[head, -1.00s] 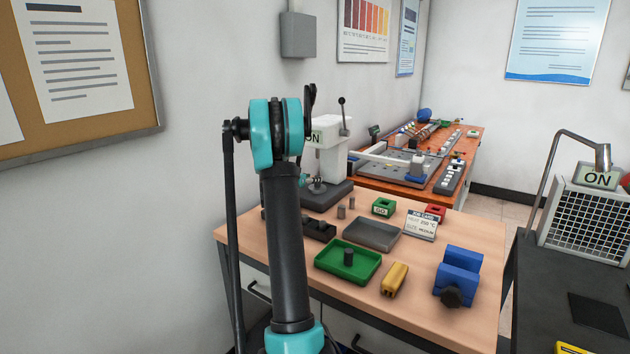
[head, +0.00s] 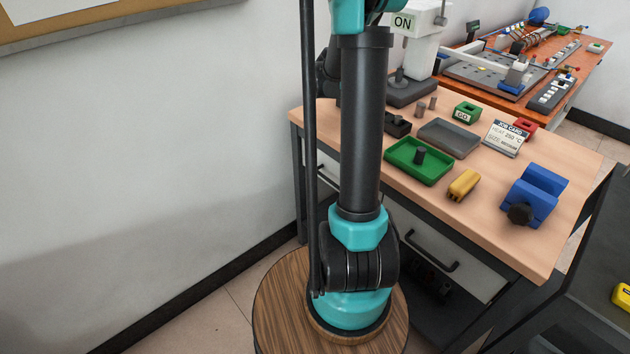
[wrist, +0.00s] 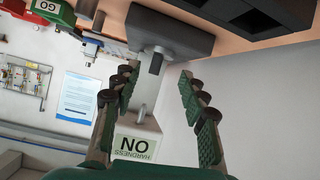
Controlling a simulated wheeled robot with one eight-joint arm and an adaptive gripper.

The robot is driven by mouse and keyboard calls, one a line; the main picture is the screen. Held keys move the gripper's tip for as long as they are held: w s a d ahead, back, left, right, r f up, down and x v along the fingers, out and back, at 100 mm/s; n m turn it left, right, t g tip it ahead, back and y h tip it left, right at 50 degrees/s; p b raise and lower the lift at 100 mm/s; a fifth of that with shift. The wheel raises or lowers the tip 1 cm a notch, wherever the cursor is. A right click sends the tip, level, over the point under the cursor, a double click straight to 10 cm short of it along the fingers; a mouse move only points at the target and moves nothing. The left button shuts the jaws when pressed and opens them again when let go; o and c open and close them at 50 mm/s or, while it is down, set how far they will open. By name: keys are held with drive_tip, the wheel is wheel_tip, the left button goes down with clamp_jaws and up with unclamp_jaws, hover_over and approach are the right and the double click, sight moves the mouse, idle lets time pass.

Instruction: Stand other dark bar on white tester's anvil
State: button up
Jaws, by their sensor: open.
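The white tester (head: 424,50) stands at the back of the bench on a grey base, partly behind my arm. Its small round anvil (head: 400,82) shows in the head view. In the wrist view, upside down, the tester (wrist: 139,126) is straight ahead. My gripper (wrist: 156,76) is open there, its green-padded fingers apart. Between the fingertips I see a dark upright piece (wrist: 155,63) close to the tester's base; I cannot tell whether it is a bar or part of the tester. One dark bar (head: 420,156) stands in the green tray (head: 430,175).
Two grey cylinders (head: 420,110) stand near the green GO box (head: 466,113). A black rack (head: 398,125), grey tray (head: 448,138), job card (head: 506,137), yellow block (head: 463,185) and blue vise (head: 535,192) are on the bench. A wall is at left.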

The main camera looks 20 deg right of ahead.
drive_tip(key=s+a+f+n+y, duration=0.1)
drive_tip(key=s+a+f, duration=0.1)
drive_tip(key=s+a, duration=0.2)
drive_tip(key=s+a+f+n+y, duration=0.2)
drive_tip(key=s+a, duration=0.3)
drive_tip(key=a, duration=0.1)
drive_tip(key=s+a+f+n+y, duration=0.2)
drive_tip(key=s+a, duration=0.3)
drive_tip(key=shift+a+f, duration=0.15)
drive_tip(key=shift+a, duration=0.25)
drive_tip(key=s+a+f+n+y, duration=0.3)
drive_tip(key=s+a+f, duration=0.1)
drive_tip(key=s+a, duration=0.4)
drive_tip(key=s+a+f+n+g+y, duration=0.1)
drive_tip(key=s+a+f+n+y, duration=0.2)
drive_tip(key=s+a, duration=0.5)
drive_tip(key=shift+s+a+f+n, duration=0.3)
drive_tip(key=shift+s+a+f, duration=0.05)
drive_tip(key=shift+s+f, duration=0.35)
